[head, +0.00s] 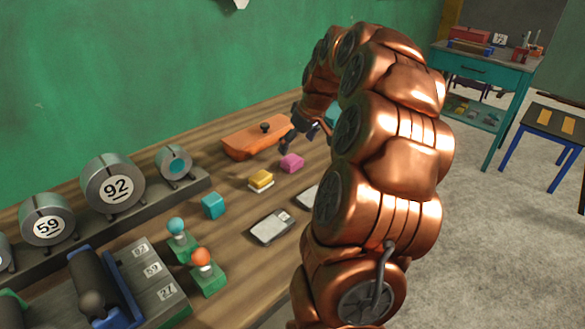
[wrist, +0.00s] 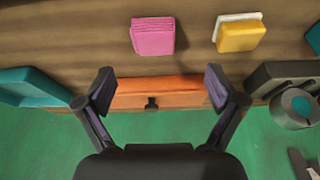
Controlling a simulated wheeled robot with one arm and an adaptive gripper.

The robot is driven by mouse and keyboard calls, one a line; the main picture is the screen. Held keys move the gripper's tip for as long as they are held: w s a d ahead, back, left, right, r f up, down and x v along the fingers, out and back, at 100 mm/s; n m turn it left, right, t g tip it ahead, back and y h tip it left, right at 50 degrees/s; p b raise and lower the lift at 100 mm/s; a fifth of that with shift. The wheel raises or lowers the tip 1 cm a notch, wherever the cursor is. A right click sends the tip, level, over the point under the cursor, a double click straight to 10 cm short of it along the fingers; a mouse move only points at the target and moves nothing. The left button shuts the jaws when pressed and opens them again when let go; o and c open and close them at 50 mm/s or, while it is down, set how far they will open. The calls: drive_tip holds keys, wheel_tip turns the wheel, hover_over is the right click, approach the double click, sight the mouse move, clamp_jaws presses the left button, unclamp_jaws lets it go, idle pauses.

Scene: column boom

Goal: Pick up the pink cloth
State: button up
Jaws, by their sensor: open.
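The pink cloth (head: 291,163) is a small folded block lying flat on the wooden bench in the head view. It also shows in the wrist view (wrist: 153,37), at the upper middle, with layered folds along its top edge. My gripper (wrist: 160,85) is open and empty in the wrist view, its fingers spread wide. The cloth lies beyond the fingertips there, apart from them, between their lines. In the head view my gripper (head: 302,140) is above the bench, behind and slightly right of the cloth, partly hidden by my arm.
An orange lidded box (head: 253,141) with a dark knob stands by the wall. It shows between my fingers in the wrist view (wrist: 158,90). A yellow block on a white piece (head: 261,180) lies left of the cloth. A teal tray (wrist: 32,85) is at the wrist view's left.

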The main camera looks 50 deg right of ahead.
sight(292, 158)
drive_tip(key=shift+d+f, duration=0.45)
drive_tip(key=shift+d, duration=0.1)
drive_tip(key=shift+p+x, duration=0.8)
drive_tip(key=shift+x, duration=2.75)
drive_tip(key=shift+a, duration=0.1)
drive_tip(key=c, duration=1.2)
drive_tip(key=shift+w+r, duration=0.1)
drive_tip(key=shift+r, duration=0.05)
drive_tip(key=shift+r+b, duration=0.5)
drive_tip(key=shift+r, duration=1.1)
drive_tip(key=shift+s+a+r, duration=0.2)
drive_tip(key=shift+s+a, duration=0.55)
drive_tip(key=shift+s, duration=0.05)
drive_tip(key=shift+c, duration=0.2)
drive_tip(key=s+a, duration=0.3)
drive_tip(key=s+a+b, duration=0.1)
drive_tip(key=s+a, duration=0.2)
drive_tip(key=s+a+r+b, duration=0.1)
drive_tip(key=s+a, duration=0.2)
drive_tip(key=s, duration=0.1)
drive_tip(key=shift+a+r, duration=0.1)
drive_tip(key=shift+a, duration=0.2)
